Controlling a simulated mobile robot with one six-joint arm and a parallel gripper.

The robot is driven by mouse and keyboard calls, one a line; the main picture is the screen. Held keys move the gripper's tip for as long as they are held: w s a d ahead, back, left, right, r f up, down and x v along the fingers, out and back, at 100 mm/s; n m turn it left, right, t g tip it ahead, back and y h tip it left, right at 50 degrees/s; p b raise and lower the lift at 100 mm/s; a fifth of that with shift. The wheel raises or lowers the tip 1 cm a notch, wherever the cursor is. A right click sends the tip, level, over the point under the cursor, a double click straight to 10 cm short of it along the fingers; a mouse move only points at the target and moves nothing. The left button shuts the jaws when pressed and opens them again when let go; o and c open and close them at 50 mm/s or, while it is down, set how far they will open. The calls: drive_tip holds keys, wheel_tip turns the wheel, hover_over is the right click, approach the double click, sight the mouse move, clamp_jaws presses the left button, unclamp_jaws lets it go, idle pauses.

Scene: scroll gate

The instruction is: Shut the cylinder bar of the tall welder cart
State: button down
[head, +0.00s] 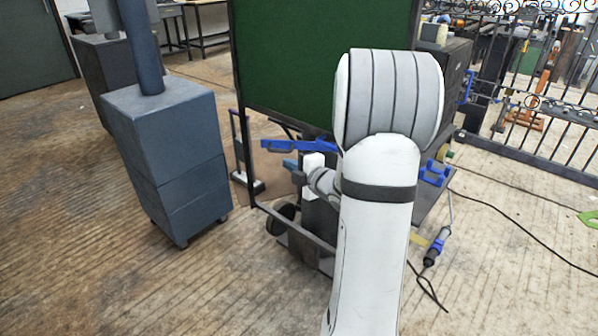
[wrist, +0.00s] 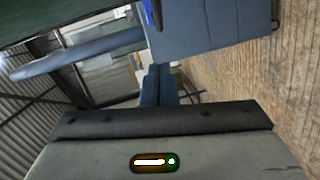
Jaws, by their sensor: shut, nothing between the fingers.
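The tall welder cart (head: 325,258) stands in the middle of the head view, largely hidden behind my white arm. A blue bar (head: 298,146), seemingly its cylinder bar, sticks out to the left at mid-height, with its right end hidden by my arm. My gripper (head: 288,164) is shut and empty, just below the bar; I cannot tell whether they touch.
A blue-grey cabinet (head: 165,150) with a post stands left of the cart. A dark green panel (head: 290,60) rises behind the bar. A blue-handled tool (head: 437,246) and cable lie on the floor at right. An iron fence (head: 545,110) stands behind. The front-left floor is clear.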

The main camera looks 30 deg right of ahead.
sight(277, 151)
drive_tip(key=w, duration=0.2)
drive_tip(key=w+d+f, duration=0.1)
drive_tip(key=w, duration=0.2)
drive_tip(key=w+b, duration=0.1)
drive_tip(key=w, duration=0.1)
drive_tip(key=shift+w+d+f, duration=0.25)
drive_tip(key=shift+w+d, duration=0.05)
drive_tip(key=shift+d, duration=0.1)
